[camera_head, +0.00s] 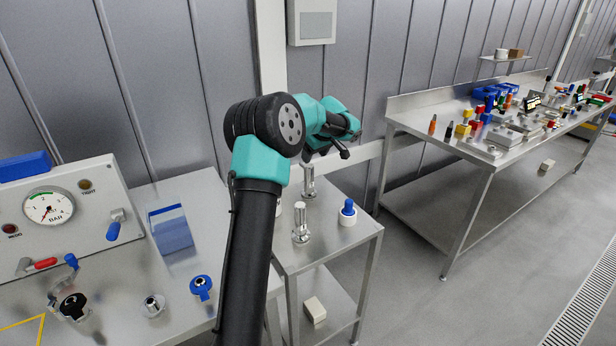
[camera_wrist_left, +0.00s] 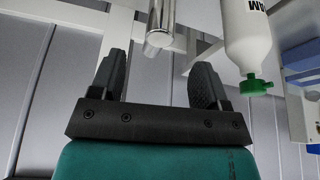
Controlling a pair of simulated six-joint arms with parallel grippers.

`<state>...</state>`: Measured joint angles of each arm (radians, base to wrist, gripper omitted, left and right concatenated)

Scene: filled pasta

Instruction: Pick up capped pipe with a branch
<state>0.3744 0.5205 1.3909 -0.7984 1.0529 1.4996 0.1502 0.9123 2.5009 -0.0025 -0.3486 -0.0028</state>
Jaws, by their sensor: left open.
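Two shiny metal pipe pieces stand upright on the small steel side table: one farther back (camera_head: 309,182) and one nearer the front (camera_head: 301,226). They are too small for me to tell which has the cap and branch. My left gripper (camera_head: 327,152) is above and close to the back piece. In the left wrist view its two dark fingers (camera_wrist_left: 158,82) are wide apart with nothing between them. A shiny metal cylinder (camera_wrist_left: 160,28) shows just beyond the fingertips, apart from them; its far part is cut off by the frame. My right gripper is not in view.
A blue-topped white fitting (camera_head: 348,212) stands at the side table's right. A white bottle with a green cap (camera_wrist_left: 247,35) shows right of the fingers. A gauge panel (camera_head: 60,210) is on the left bench. A cluttered steel workbench (camera_head: 420,115) stands right, across clear floor.

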